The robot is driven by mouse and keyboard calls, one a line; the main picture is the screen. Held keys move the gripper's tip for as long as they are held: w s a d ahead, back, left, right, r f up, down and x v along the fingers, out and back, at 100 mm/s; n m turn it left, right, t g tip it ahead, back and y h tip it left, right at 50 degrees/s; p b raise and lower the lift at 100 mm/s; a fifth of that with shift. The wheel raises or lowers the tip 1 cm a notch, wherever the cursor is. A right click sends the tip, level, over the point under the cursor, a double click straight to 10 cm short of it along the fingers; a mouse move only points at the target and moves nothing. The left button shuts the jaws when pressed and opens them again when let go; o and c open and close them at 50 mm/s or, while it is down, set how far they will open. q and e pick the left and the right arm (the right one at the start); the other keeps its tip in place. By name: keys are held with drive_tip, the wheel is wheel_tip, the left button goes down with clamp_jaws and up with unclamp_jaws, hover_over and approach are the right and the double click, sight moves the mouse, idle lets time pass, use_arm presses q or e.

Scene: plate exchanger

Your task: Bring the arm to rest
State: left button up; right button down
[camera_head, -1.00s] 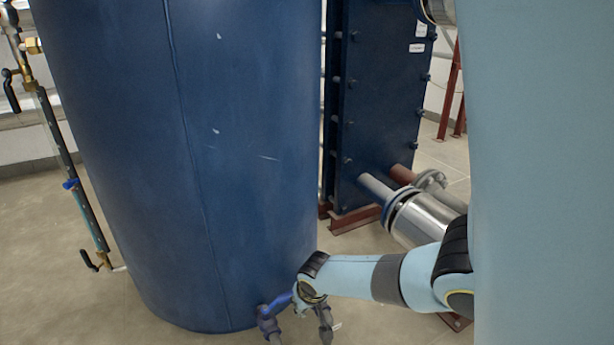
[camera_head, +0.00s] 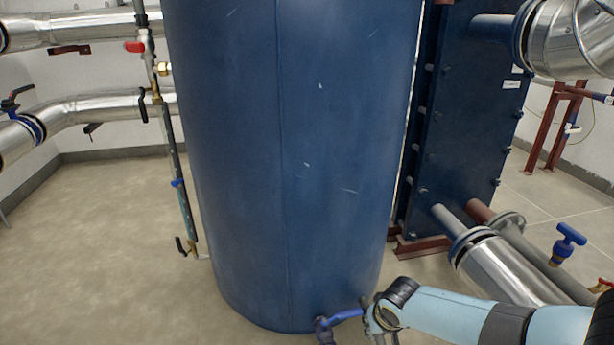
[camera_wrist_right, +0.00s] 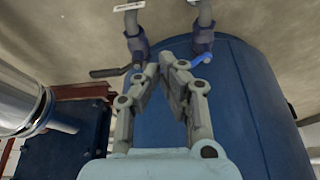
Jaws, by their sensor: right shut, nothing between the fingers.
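My right arm comes in from the lower right of the head view. Its light blue forearm ends in my right gripper (camera_head: 383,334), low beside the foot of a big blue tank (camera_head: 290,150) and partly cut off by the bottom edge. A small valve with a blue lever (camera_head: 345,316) sits just left of the gripper. In the right wrist view, the fingers of my right gripper (camera_wrist_right: 166,68) come together at the tips with nothing between them. The blue lever (camera_wrist_right: 204,58) lies close to the right fingertip there; I cannot tell whether they touch. My left gripper is not in view.
A dark blue plate exchanger (camera_head: 460,130) stands right of the tank, with a silver-clad pipe (camera_head: 505,268) low in front. Another blue-handled valve (camera_head: 567,244) is at right. A thin vertical pipe (camera_head: 180,180) stands left. The floor (camera_head: 100,240) is clear at left.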

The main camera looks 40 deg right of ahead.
drive_tip(key=s+a+f+n+g, duration=0.1)
drive_tip(key=s+a, duration=0.3)
drive_tip(key=s, duration=0.3)
drive_tip(key=s+a+f, duration=0.1)
drive_tip(key=s+a, duration=0.2)
drive_tip(key=s, duration=0.3)
drive_tip(key=s+a+r+n+g+y, duration=0.1)
drive_tip(key=s+a+r+n+g, duration=0.1)
drive_tip(key=s+a+r+n, duration=0.5)
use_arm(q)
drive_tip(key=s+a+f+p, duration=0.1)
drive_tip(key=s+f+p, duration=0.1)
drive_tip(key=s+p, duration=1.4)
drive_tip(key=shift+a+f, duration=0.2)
use_arm(e)
drive_tip(key=s+d+f, duration=0.1)
drive_tip(key=s+f, duration=0.1)
drive_tip(key=s, duration=1.4)
drive_tip(key=shift+m, duration=0.4)
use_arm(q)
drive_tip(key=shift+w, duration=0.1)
use_arm(e)
drive_tip(key=shift+d, duration=0.1)
